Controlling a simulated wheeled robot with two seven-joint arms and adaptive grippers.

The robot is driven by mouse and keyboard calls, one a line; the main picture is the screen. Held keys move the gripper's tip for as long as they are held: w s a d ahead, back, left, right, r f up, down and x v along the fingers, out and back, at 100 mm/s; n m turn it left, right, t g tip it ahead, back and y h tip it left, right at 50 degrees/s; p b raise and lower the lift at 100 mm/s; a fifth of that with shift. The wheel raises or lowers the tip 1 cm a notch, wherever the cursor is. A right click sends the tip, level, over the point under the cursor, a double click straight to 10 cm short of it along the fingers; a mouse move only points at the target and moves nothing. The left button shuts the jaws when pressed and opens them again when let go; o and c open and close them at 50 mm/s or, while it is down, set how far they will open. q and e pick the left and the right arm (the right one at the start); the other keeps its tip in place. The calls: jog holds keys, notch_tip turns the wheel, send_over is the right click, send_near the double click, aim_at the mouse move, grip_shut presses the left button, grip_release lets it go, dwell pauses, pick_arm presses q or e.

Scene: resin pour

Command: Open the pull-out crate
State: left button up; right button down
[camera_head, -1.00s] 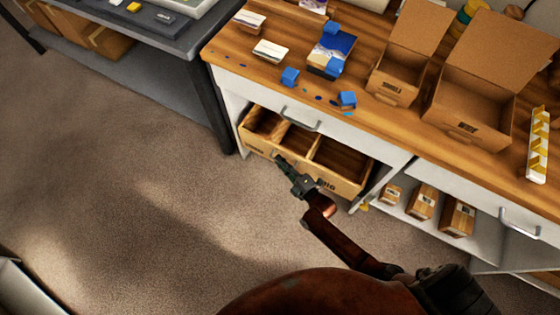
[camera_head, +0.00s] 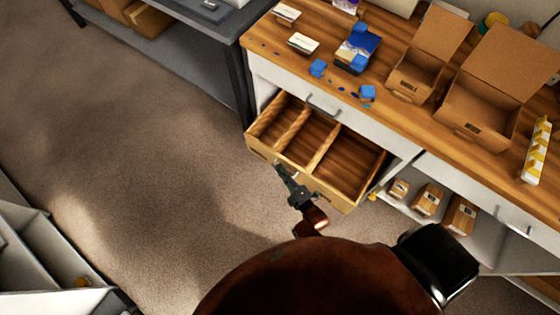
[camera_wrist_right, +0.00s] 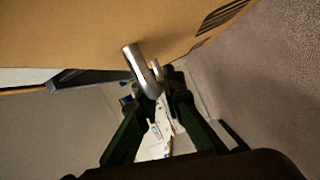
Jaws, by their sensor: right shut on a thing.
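The pull-out crate (camera_head: 322,147) is a wooden box with several compartments under the workbench top. It stands well out of its bay, and the compartments I can see into look empty. My right gripper (camera_head: 284,172) is at the crate's front face, shut on its handle. In the right wrist view the metal handle (camera_wrist_right: 142,70) lies between the fingers of the gripper (camera_wrist_right: 160,85), against the tan crate front (camera_wrist_right: 90,30). My left gripper is not in view.
The wooden bench top (camera_head: 400,115) carries blue cubes, cards and open cardboard boxes (camera_head: 487,100). Small boxes (camera_head: 427,199) sit on a shelf right of the crate. A grey table (camera_head: 215,45) stands at the upper left. The carpet (camera_head: 140,150) left of the crate is clear.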

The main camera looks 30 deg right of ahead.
jog(key=shift+w+a, duration=0.1)
jog(key=shift+a, duration=0.05)
jog(key=c, duration=2)
grip_release()
jog(key=shift+c, duration=0.2)
jog(key=s, duration=0.7)
jog(key=shift+s+d+r, duration=0.25)
jog(key=shift+s+r, duration=0.05)
